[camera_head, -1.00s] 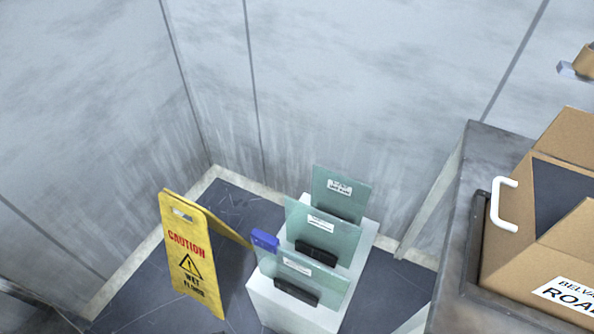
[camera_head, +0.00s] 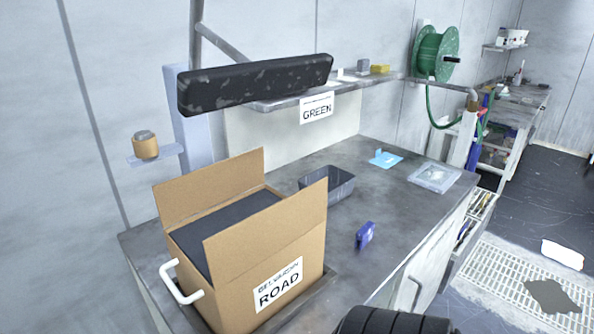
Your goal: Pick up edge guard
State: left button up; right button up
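A small blue block (camera_head: 366,235), which looks like an edge guard, stands on the grey workbench (camera_head: 395,210) to the right of the open cardboard box (camera_head: 298,238). It stands apart from the box and nothing touches it. Its fine shape is too small to tell. Neither of my grippers shows in this view, so I cannot see what they hold.
The box has raised flaps, a dark inside and a white handle (camera_head: 180,284). A dark tray (camera_head: 328,186), a light blue piece (camera_head: 385,159) and a clear flat case (camera_head: 435,176) lie on the bench. A long black bar (camera_head: 255,84) hangs above. A rounded black shape covers the bottom edge.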

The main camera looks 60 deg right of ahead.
aim_at(365, 235)
jog(key=z, duration=2.5)
jog(key=u, duration=2.7)
jog(key=z, duration=2.7)
